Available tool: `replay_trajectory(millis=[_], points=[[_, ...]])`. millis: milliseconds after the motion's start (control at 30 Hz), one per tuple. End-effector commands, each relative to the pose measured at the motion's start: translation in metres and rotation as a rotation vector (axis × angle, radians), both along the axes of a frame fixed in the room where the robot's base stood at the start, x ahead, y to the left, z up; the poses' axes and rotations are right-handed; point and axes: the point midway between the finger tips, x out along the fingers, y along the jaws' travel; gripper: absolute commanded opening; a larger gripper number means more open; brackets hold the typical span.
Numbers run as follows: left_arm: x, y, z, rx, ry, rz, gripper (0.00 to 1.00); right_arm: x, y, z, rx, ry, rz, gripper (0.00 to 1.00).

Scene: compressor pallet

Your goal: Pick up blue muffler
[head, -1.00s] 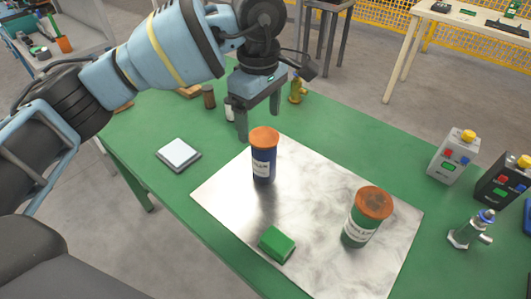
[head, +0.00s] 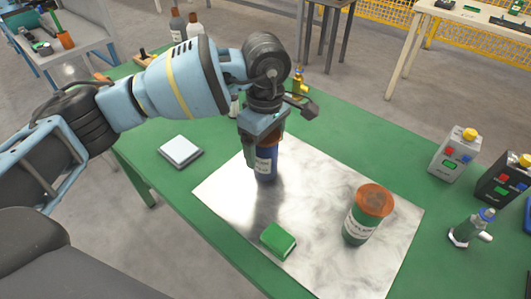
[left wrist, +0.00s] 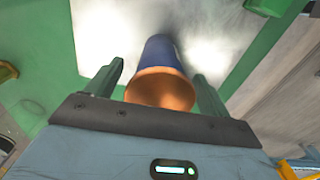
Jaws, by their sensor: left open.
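The blue muffler (head: 265,163) is a dark blue cylinder with a white label and an orange top. It stands upright on the metal sheet (head: 315,200). My left gripper (head: 263,155) is over it, pointing down, and hides part of its top. In the left wrist view the muffler's orange top (left wrist: 160,90) lies between the two open fingers (left wrist: 160,88), with the blue body beyond it. Contact with the fingers cannot be made out. My right gripper is not in view.
A green muffler (head: 367,215) with an orange top and a green block (head: 278,240) are on the sheet. A white-topped square device (head: 181,151) lies left on the green table (head: 330,122). Grey (head: 454,155) and black (head: 503,180) boxes and a small valve (head: 472,228) stand at right.

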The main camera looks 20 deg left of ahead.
Motion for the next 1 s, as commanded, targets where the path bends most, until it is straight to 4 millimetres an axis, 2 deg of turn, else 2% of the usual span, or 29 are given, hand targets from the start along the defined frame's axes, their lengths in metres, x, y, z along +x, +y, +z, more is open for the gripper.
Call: replay_trajectory(millis=[67,533,833,1000], points=[[0.0,0.0,0.0,0.0,0.0,0.0,0.81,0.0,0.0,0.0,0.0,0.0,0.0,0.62],[0.0,0.0,0.001,0.0,0.0,0.001,0.22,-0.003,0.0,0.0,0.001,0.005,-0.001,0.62],[0.001,0.0,0.005,-0.001,-0.003,0.001,0.21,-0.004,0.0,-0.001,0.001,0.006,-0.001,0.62],[0.001,0.0,0.023,-0.002,-0.005,0.0,0.21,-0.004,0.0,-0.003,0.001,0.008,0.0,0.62]])
